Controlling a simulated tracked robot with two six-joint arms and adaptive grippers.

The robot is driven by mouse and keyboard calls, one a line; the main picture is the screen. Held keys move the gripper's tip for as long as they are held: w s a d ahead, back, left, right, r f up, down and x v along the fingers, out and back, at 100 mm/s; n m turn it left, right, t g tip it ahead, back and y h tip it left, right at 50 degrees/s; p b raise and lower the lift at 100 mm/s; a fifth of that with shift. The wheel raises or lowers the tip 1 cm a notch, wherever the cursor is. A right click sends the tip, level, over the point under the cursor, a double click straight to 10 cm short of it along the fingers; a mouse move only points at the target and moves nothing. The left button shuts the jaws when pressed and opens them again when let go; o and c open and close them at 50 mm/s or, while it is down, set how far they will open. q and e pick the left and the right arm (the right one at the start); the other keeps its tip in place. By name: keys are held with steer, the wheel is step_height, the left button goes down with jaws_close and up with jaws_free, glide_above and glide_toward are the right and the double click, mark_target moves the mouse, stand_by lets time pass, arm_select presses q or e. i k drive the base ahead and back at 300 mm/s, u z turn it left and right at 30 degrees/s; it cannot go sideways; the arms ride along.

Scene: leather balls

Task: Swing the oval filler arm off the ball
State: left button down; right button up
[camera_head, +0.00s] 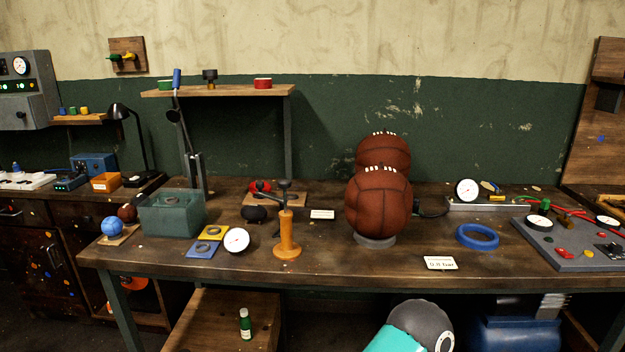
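A large brown leather ball (378,206) with white lacing on top sits on a grey ring (375,240) right of the bench's middle. A second brown ball (383,152) shows behind and above it, partly hidden. I cannot clearly identify an oval filler arm. An orange wooden post (287,234) with a dark knobbed top stands left of the balls, apart from them. A dark oval piece (254,214) lies beside it. Neither of my grippers is in view.
A shelf (222,91) stands at the back. Bare wood shows along the front edge.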

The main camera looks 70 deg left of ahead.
mark_target(260, 194)
steer(key=k, duration=0.65)
steer(key=u, duration=2.1)
steer(key=k, duration=0.1)
steer(key=z, duration=0.45)
steer(key=i, duration=1)
